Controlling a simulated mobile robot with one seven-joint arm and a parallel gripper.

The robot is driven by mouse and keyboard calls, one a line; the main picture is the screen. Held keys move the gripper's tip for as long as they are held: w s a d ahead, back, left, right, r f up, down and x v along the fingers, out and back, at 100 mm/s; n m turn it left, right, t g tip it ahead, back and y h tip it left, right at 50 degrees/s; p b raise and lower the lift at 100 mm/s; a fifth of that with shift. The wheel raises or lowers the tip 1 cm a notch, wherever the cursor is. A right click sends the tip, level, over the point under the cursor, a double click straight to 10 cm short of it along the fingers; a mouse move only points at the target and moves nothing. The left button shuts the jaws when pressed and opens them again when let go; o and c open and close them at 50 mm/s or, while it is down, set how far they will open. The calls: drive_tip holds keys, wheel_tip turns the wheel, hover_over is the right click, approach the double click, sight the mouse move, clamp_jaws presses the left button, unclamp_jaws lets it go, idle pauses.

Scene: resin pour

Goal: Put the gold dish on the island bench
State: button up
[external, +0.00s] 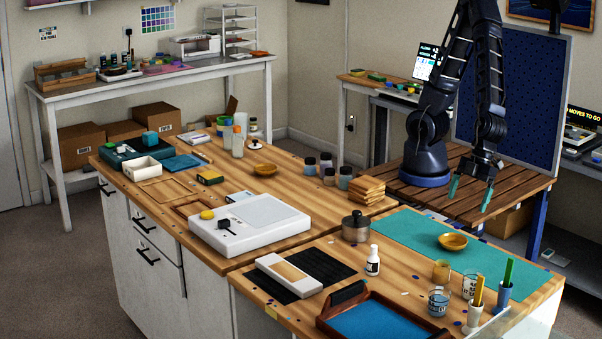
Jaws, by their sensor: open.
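A small round gold dish (453,242) sits upright on the teal mat (400,238) on the front right worktop. A second, similar gold dish (265,170) sits on the wooden top of the long bench (225,178), near its middle. My gripper (470,197) is open and empty, with its teal fingers pointing down. It hangs above and behind the dish on the mat, near the slatted wooden stand of my arm, and touches neither dish. Nothing hides either dish.
A metal pot (356,227), a stack of wooden pieces (367,190) and dark-lidded jars (326,162) stand between the dishes. A white flat device (250,222) fills the bench front.

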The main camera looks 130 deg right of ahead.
drive_tip(key=w+d+r+g, duration=0.15)
drive_tip(key=d+r, duration=0.25)
drive_tip(key=d, duration=0.4)
drive_tip(key=w+d+r+y, duration=0.15)
drive_tip(key=d+r, duration=0.25)
drive_tip(key=d, duration=0.4)
drive_tip(key=w+d+r+g, duration=0.1)
drive_tip(key=w+d+r, duration=0.25)
drive_tip(key=d, duration=0.45)
drive_tip(key=s+d+r+t, duration=0.1)
drive_tip(key=s+d+r, duration=0.4)
drive_tip(key=s+d, duration=0.2)
drive_tip(key=s+d+r+t+h, duration=0.1)
drive_tip(key=s+d+r, duration=0.4)
drive_tip(key=d, duration=0.6)
drive_tip(key=shift+s+d+r+t, duration=0.3)
drive_tip(key=shift+s+d+t, duration=0.05)
drive_tip(key=shift+s, duration=0.75)
